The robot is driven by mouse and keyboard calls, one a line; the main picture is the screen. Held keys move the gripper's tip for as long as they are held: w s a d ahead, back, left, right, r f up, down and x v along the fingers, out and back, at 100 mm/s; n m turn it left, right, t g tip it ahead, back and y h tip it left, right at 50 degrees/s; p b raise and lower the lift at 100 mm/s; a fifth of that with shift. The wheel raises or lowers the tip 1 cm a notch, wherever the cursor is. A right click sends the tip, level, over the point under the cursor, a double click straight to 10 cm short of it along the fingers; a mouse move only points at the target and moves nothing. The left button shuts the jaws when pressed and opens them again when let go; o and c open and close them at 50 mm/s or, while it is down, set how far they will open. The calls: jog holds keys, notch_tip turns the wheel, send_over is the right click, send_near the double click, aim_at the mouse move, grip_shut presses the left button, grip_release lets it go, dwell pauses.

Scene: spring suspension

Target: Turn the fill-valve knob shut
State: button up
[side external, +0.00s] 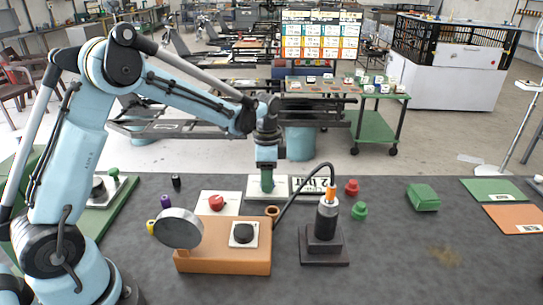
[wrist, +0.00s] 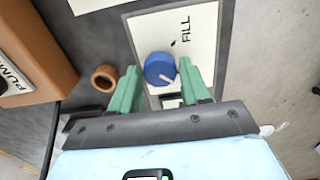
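The fill-valve knob (wrist: 159,67) is a round blue knob with a pale pointer mark toward its lower right edge. It sits on a white plate (wrist: 200,25) lettered "FILL". My gripper (wrist: 161,72) has two green fingers that are apart, one on each side of the knob. The right finger looks very close to the knob and the left has a gap; I cannot tell whether either touches. In the side view my gripper (side external: 267,182) points down over the white plate (side external: 255,192), and the knob is hidden there.
An orange-brown block (side external: 222,258) with a black knob and a round disc stands in front, with a small brown ring (side external: 272,211) nearby. A dark post (side external: 326,220) with a cable stands right of my gripper. A red knob (side external: 216,202) is left.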

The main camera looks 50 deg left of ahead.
jog(key=shift+o, duration=1.4)
notch_tip(320, 180, up, 12)
